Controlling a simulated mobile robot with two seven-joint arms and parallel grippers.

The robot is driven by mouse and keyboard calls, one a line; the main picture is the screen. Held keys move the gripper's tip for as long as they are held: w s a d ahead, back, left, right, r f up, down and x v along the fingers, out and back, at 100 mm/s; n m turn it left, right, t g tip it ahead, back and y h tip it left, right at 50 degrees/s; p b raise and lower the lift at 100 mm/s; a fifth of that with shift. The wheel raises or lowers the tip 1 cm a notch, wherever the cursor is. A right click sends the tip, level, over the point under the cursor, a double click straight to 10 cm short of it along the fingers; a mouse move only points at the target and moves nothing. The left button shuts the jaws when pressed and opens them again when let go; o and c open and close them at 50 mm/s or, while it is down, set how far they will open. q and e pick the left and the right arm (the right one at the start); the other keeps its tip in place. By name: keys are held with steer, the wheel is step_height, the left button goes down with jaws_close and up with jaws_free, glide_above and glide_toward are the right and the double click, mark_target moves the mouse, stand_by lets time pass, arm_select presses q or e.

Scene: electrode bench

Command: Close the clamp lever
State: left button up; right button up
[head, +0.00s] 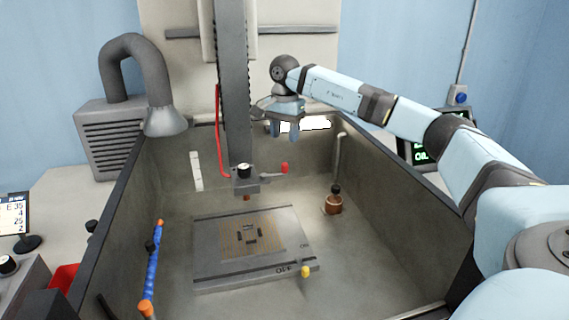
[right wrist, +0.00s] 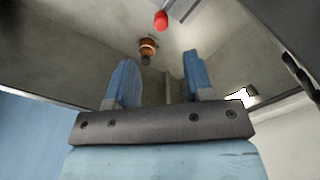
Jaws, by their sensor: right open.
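The clamp lever (head: 273,174) is a thin grey bar with a red knob. It sticks out to the right from the clamp block (head: 245,184) at the foot of the vertical column, above the machining plate. In the right wrist view the red knob (right wrist: 160,20) shows at the top, beyond the fingertips, with part of the grey lever beside it. My right gripper (head: 283,132) is open and empty, with blue fingers pointing down. It hangs above and behind the lever in the head view, apart from it. My left gripper is not in view.
A tank with high grey walls (head: 405,210) surrounds the work area. A flat plate (head: 300,238) with a yellow knob lies on its floor. A copper-coloured cup (head: 333,205) stands at right and a blue hose (head: 152,270) at left. A red cable (head: 219,130) runs down the column.

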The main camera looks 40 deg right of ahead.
mark_target(285, 165)
step_height(285, 165, down, 10)
steer(key=shift+f+p, duration=0.2)
steer(key=shift+p, duration=0.3)
jaws_close()
